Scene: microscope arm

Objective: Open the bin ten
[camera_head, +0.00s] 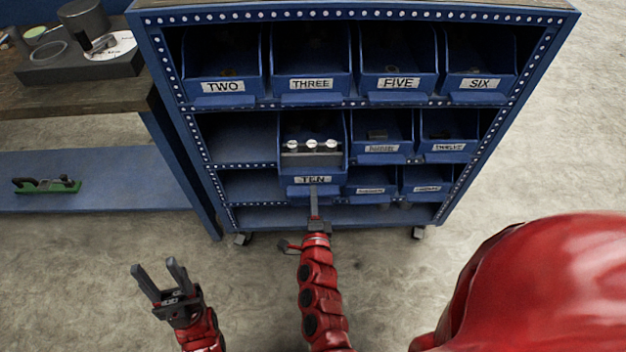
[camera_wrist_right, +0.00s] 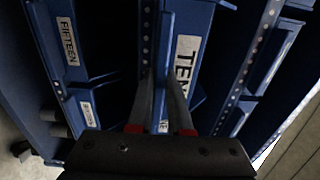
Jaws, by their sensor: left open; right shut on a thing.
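The blue bin labelled TEN (camera_head: 298,189) is in the middle row of the blue shelf rack and sticks out in front of its neighbours. Silver round-topped parts (camera_head: 312,146) show inside it. My right gripper (camera_head: 314,188) is shut on the bin's front lip, just below the label. In the right wrist view the two fingers (camera_wrist_right: 162,80) reach to the bin front (camera_wrist_right: 193,20) beside the TEN label; the exact grip is partly hidden there. My left gripper (camera_head: 157,266) is open and empty, low at the left, away from the rack.
The rack (camera_head: 338,214) stands on casters and holds bins TWO (camera_head: 222,65), THREE, FIVE and SIX on top, with smaller-looking bins right of TEN. A workbench (camera_head: 75,97) stands at the left. The floor in front is clear.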

